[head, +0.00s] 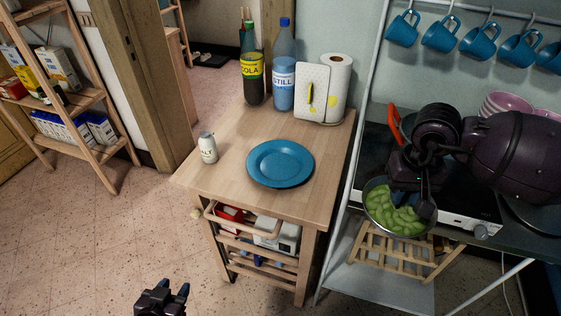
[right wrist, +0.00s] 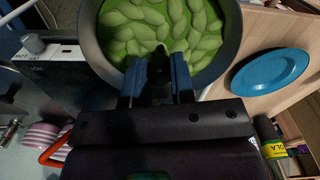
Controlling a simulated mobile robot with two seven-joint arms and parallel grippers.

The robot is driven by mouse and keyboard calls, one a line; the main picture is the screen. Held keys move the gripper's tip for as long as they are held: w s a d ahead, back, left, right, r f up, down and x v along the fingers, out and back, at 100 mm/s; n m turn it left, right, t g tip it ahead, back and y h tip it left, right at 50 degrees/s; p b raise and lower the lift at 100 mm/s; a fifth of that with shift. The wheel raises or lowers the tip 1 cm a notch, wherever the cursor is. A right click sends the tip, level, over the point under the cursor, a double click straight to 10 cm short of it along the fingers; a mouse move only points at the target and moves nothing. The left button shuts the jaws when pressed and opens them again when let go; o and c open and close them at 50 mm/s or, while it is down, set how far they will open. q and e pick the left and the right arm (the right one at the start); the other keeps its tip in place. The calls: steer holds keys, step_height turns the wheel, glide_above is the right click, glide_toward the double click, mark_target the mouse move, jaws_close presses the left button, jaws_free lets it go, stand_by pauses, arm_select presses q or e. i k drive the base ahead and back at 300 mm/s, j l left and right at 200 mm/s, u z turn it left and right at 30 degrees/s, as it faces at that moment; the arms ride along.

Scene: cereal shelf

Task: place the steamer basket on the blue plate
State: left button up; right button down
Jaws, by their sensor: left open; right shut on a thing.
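The steamer basket (head: 371,206) is a round, dark-rimmed container full of green pods, at the right of the head view. My right gripper (head: 426,190) is shut on it from above, near its back right side. In the right wrist view the basket (right wrist: 90,40) fills the top, with the blue fingers (right wrist: 157,80) at its near edge; the exact grip is partly hidden. The blue plate (head: 280,162) lies empty on the wooden trolley top, left of the basket. It also shows in the right wrist view (right wrist: 270,72). My left gripper (head: 165,296) is open and empty, low over the floor.
On the wooden trolley (head: 225,175) stand a salt shaker (head: 208,148), a cola bottle (head: 252,78), a water bottle (head: 283,75), a white board (head: 312,92) and a paper roll (head: 338,85). A white shelf post (head: 352,140) rises between trolley and stove (head: 455,215). Blue mugs (head: 440,36) hang above.

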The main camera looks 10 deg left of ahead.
mark_target(280, 164)
steer(key=i+j, duration=0.1)
steer(key=j, duration=0.5)
steer(key=i+j+z, duration=0.15)
steer(key=j, duration=0.7)
steer(key=i+j, duration=0.15)
steer(key=j, duration=0.15)
steer(key=i+j+z, duration=0.2)
steer(key=i, duration=0.25)
steer(key=j, duration=0.1)
